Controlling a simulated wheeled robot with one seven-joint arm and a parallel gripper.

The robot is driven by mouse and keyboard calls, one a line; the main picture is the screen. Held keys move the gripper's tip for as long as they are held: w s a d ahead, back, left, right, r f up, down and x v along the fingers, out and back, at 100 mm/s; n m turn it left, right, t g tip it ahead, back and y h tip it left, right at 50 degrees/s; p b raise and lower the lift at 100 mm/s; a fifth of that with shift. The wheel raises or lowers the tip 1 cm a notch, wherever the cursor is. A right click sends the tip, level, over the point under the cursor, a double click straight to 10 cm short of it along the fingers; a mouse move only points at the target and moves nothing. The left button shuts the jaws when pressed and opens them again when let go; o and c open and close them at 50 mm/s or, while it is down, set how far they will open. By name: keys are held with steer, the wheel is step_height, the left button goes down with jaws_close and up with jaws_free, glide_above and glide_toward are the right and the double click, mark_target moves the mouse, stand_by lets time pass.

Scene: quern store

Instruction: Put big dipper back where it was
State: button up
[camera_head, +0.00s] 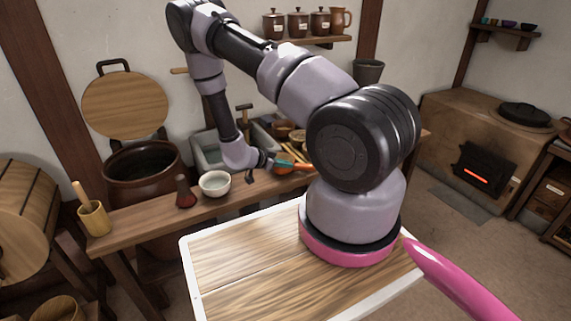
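A bamboo cup with a long stick handle (95,218), which looks like a dipper, stands on the left end of the wooden bench (140,208). I cannot tell whether it is the big dipper. My gripper (265,170) is over the bench, right of the white bowl (214,186) and well away from the bamboo cup. A small orange and teal thing (292,167) shows right at the gripper's tip. The fingers are small and dark, so I cannot tell whether they hold it.
A grey basin (207,151) is behind my gripper. A stove (480,140) glows at right.

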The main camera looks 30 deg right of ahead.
steer(key=o, duration=0.4)
steer(key=shift+o, duration=0.2)
